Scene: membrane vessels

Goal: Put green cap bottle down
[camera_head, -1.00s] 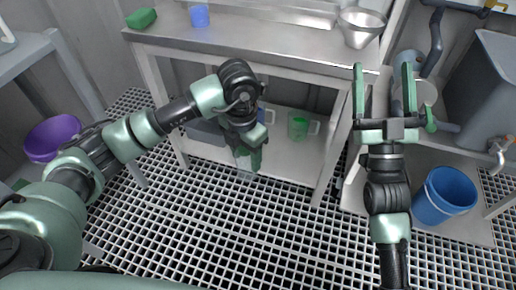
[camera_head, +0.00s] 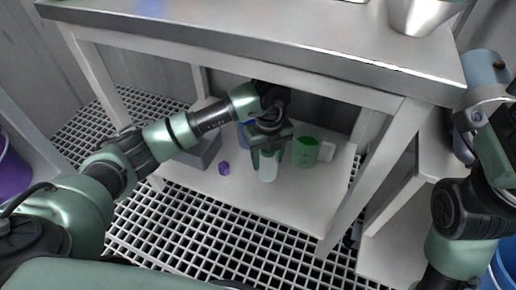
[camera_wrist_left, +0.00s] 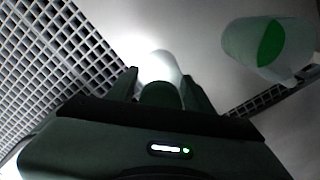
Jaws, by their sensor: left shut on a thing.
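The green cap bottle (camera_head: 267,170) is a pale, translucent body under my left gripper (camera_head: 268,152), above or on the lower shelf of the metal table. My left gripper is shut on it. In the left wrist view the bottle (camera_wrist_left: 158,68) shows pale with a dark green top between the fingers of my left gripper (camera_wrist_left: 165,90). I cannot tell whether its base touches the shelf (camera_head: 232,195). My right gripper (camera_head: 495,130) is at the right edge of the head view, partly cut off, and its jaw state is unclear.
A green mug or beaker (camera_head: 306,151) stands just right of the bottle; it also shows in the left wrist view (camera_wrist_left: 262,45). A small purple object (camera_head: 224,168) and a grey box (camera_head: 200,150) lie to the left. The tabletop (camera_head: 250,35) overhangs the shelf. The shelf front is clear.

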